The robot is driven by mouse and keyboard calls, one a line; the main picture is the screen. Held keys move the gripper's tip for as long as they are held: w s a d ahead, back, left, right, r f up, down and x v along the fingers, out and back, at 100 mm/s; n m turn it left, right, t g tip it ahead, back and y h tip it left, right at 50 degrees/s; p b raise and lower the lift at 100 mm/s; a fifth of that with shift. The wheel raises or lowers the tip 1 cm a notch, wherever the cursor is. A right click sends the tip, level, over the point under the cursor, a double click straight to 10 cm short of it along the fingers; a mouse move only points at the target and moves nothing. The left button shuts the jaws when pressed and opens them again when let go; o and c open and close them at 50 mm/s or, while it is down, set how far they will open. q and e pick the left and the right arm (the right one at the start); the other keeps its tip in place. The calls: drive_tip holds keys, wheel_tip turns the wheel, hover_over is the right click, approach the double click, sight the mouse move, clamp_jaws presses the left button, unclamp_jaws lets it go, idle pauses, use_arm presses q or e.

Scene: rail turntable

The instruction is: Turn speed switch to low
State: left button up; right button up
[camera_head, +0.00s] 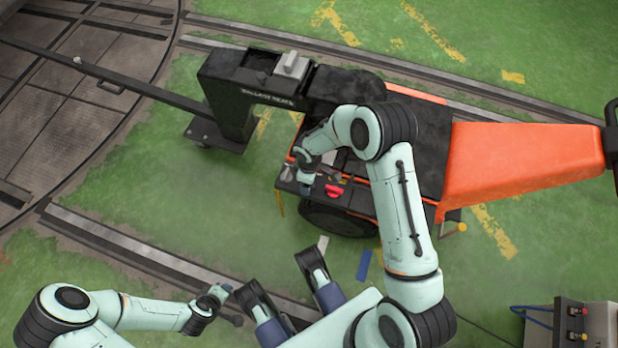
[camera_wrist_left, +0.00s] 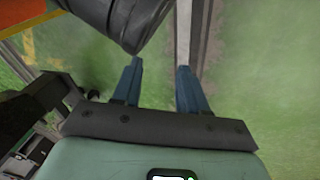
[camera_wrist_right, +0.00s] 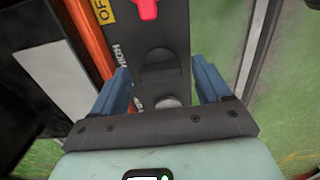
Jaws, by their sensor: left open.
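The dark control panel (camera_head: 350,197) is on the side of the orange and black machine. In the right wrist view it carries a round black knob (camera_wrist_right: 158,74) beside white lettering that reads "HIGH". This looks like the speed switch; its exact setting is unclear. A red switch (camera_wrist_right: 146,8) sits above it near an "OFF" label and also shows in the head view (camera_head: 334,191). My right gripper (camera_wrist_right: 160,66) is open, its fingers either side of the knob in the picture; I cannot tell whether they touch it. My left gripper (camera_wrist_left: 159,66) is open and empty, away from the panel.
A black arm marked with white lettering (camera_head: 265,97) extends from the machine toward the rails. The machine's orange body (camera_head: 520,160) reaches right. A grey box with buttons (camera_head: 590,325) stands at lower right. A steel rail (camera_head: 150,260) crosses the green floor.

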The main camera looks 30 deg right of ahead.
wheel_tip(320, 180, up, 5)
drive_tip(key=shift+f+p, duration=0.1)
drive_tip(key=shift+p, duration=0.6)
use_arm(q)
drive_tip(key=shift+g+h, duration=0.3)
drive_tip(key=shift+g, duration=0.2)
drive_tip(key=s+r, duration=0.1)
drive_tip(key=s+d+r+p, duration=0.1)
drive_tip(key=r, duration=0.1)
drive_tip(key=s+d+r+p, duration=0.1)
drive_tip(key=shift+d+r, duration=0.2)
drive_tip(key=shift+d, duration=0.05)
use_arm(e)
wheel_tip(320, 180, up, 9)
drive_tip(key=shift+f, duration=0.2)
